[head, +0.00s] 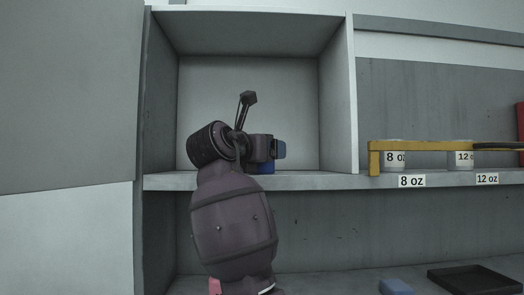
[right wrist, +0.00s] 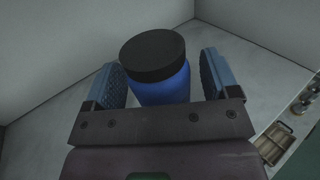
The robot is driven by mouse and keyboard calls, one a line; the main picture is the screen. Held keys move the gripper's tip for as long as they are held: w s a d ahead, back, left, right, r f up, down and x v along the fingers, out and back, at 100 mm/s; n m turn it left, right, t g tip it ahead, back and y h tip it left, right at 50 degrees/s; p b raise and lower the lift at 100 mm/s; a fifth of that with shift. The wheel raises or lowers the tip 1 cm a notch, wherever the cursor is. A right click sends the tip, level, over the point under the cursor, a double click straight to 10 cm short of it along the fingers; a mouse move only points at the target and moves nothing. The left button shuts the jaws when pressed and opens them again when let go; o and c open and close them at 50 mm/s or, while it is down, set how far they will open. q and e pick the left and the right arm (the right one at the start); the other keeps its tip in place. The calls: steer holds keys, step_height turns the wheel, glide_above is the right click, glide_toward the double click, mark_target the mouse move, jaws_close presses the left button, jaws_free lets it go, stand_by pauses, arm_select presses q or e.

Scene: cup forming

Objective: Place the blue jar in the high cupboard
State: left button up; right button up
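The blue jar (right wrist: 165,88) with a black lid (right wrist: 152,55) stands between the two blue finger pads of my right gripper (right wrist: 162,85) in the right wrist view. A gap shows between the jar and the right-hand pad, so the gripper looks open around it. In the head view my right gripper (head: 272,149) is inside the high cupboard (head: 350,100). A strip of the blue jar (head: 265,168) shows under the gripper, low at the cupboard floor; the rest of it is hidden. My left gripper is not in view.
The cupboard's side walls and back stand around my right arm, with free room to either side. On the shelf to the right are cups labelled 8 oz (head: 394,160) and 12 oz (head: 460,160) behind a yellow rail (head: 374,160). A black tray (head: 475,279) lies below.

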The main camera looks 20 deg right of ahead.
steer(key=shift+r, duration=0.2)
arm_select(q)
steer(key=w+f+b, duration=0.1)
steer(key=b, duration=0.2)
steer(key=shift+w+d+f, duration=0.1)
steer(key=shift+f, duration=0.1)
arm_select(e)
steer(key=v, duration=1.2)
